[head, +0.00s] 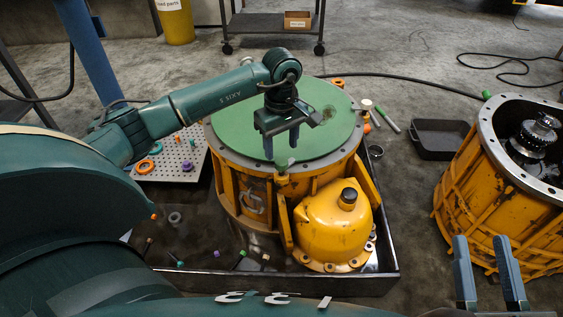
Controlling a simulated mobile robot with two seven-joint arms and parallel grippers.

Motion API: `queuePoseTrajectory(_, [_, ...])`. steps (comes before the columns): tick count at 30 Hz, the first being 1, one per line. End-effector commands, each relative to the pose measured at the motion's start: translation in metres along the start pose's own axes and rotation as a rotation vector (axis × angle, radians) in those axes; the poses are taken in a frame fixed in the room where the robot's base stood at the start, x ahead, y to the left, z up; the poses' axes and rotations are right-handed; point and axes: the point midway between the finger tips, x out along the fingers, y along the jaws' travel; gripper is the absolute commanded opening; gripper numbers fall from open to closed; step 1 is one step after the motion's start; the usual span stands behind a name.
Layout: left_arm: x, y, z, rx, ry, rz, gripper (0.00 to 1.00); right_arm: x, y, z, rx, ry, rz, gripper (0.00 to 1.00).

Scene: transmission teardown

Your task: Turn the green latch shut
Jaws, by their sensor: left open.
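A round green cover (225,132) lies on top of the orange transmission housing (228,185). A small pale-green piece that looks like the latch (284,164) sits at the cover's front edge, above an orange bracket. Its exact turn is too small to tell. My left gripper (281,146) is open, pointing down over the front part of the cover, with its fingertips just behind and above this piece. I cannot tell whether they touch it. My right gripper (481,240) is at the lower right, fingers apart and empty, away from the housing.
The housing stands in a dark tray (180,283) with small loose parts. A pegboard (178,160) is at its left. A second, open orange housing (470,190) stands at the right, near my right gripper. A black bin (438,140) lies between them on the floor.

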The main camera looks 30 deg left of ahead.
Motion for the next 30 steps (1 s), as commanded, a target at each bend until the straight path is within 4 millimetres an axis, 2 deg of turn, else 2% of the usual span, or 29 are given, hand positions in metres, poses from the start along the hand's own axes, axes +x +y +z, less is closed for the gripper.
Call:
queuePoseTrajectory(1, [0.015,0.000,0.001,0.000,-0.003,-0.001,0.52,0.002,0.002,-0.001,-0.025,0.036,-0.004,0.36])
queuePoseTrajectory(7, [0.039,0.000,0.000,-0.001,-0.002,0.001,0.52,0.009,0.007,-0.015,-0.081,0.126,-0.013,0.36])
queuePoseTrajectory(12, [0.047,0.001,0.000,-0.001,-0.002,0.002,0.52,0.011,0.008,-0.020,-0.101,0.156,-0.016,0.36])
queuePoseTrajectory(20, [0.047,0.001,0.000,-0.001,-0.001,0.002,0.52,0.011,0.008,-0.021,-0.104,0.159,-0.017,0.36])
queuePoseTrajectory(30, [0.046,0.001,0.000,-0.001,-0.001,0.002,0.25,0.011,0.008,-0.021,-0.103,0.158,-0.017,0.36])
